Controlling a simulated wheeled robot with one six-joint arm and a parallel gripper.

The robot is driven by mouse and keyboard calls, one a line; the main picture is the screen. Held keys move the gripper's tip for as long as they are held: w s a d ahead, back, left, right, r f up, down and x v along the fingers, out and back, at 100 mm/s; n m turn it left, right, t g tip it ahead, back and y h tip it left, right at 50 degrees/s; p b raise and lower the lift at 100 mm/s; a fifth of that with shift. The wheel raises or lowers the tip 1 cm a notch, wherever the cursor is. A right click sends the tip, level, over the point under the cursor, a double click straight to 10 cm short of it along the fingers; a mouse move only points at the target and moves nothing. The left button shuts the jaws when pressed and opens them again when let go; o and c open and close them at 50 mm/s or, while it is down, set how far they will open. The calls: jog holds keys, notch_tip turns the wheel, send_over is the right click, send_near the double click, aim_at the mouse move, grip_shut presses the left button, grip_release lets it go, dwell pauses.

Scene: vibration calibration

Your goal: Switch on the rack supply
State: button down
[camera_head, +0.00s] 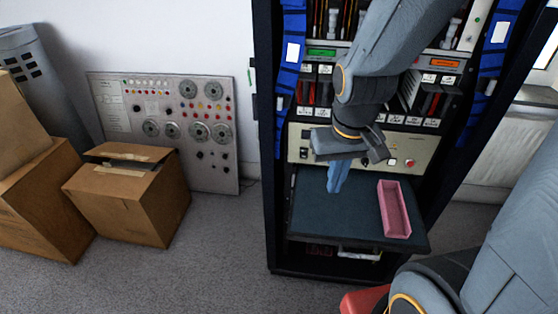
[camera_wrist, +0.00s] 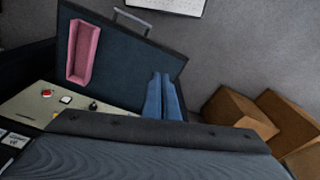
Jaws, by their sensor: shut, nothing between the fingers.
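The rack supply is a cream front panel (camera_head: 425,147) in the black rack, just above the pull-out shelf. A red round button (camera_head: 409,163) and a small white part show at its right; the wrist view shows the red button (camera_wrist: 47,93), a white switch-like part (camera_wrist: 66,99) and a dark knob (camera_wrist: 93,105). My gripper (camera_head: 337,188) hangs in front of the panel, over the shelf, fingers pointing down. Its blue fingers (camera_wrist: 162,100) are together and empty, apart from the controls. My wrist hides the middle of the panel in the head view.
A dark shelf (camera_head: 335,215) juts out below the panel, with a pink open tray (camera_head: 394,209) at its right. Rack posts (camera_head: 265,130) with blue cable bundles flank the bay. Cardboard boxes (camera_head: 125,200) and a gauge panel (camera_head: 165,120) stand left.

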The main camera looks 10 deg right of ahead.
jog(key=shift+a, duration=0.2)
jog(key=shift+w+d, duration=0.1)
jog(key=w+d+f+n+t+y+b, duration=0.1)
jog(key=w+f+n+t+b, duration=0.1)
jog(key=w+n, duration=0.4)
jog(key=w+f+n+t+y+b, duration=0.1)
jog(key=w+f+n+t+b, duration=0.1)
jog(key=w+n, duration=0.5)
jog(key=shift+w+d+f+t+y, duration=0.45)
jog(key=shift+w+f, duration=0.35)
jog(key=shift+w, duration=0.8)
jog(key=shift+a, duration=0.1)
